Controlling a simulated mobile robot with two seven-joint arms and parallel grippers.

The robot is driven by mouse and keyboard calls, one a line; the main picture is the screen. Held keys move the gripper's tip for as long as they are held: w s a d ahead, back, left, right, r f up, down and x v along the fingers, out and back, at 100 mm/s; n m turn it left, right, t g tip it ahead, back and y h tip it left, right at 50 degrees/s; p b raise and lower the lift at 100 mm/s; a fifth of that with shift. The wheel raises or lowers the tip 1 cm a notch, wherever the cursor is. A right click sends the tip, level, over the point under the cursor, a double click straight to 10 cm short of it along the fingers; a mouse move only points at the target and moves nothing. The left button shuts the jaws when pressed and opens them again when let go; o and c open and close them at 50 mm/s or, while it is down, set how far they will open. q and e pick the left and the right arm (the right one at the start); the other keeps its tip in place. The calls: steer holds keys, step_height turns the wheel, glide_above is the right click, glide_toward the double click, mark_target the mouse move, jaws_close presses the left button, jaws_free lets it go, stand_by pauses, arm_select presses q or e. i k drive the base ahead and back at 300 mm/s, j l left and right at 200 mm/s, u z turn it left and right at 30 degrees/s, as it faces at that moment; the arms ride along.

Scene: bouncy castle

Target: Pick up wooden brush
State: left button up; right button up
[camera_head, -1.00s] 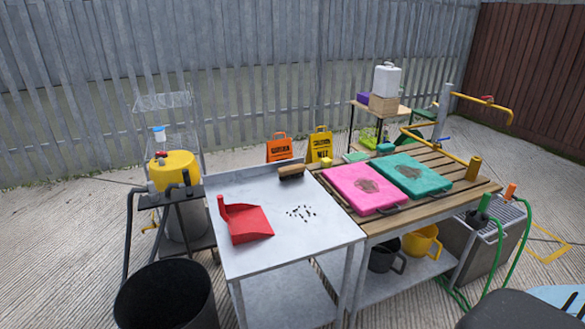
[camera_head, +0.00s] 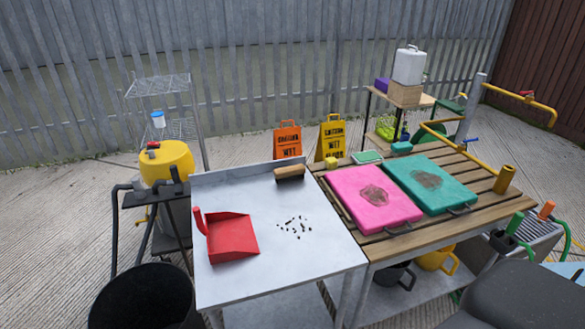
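The wooden brush (camera_head: 290,172) lies at the back right of the white metal table (camera_head: 215,284), close to its raised back edge. It has a brown wooden back, with darker bristles under it. Nothing touches it from above. Neither of my grippers shows in the head view. A dark grey rounded shape at the bottom right may be part of my own body.
A red dustpan (camera_head: 232,238) and scattered dark crumbs (camera_head: 294,227) lie on the white table. A pink case (camera_head: 373,199) and a teal case (camera_head: 429,183) rest on the slatted wooden table at right. A black bin (camera_head: 145,298) stands at front left.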

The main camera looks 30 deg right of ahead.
mark_target(295, 172)
steer(key=i+l, duration=0.15)
steer(key=l, duration=0.25)
steer(key=i+l+u, duration=0.1)
steer(key=l, duration=0.3)
steer(key=i+l, duration=0.25)
steer(key=l, duration=0.15)
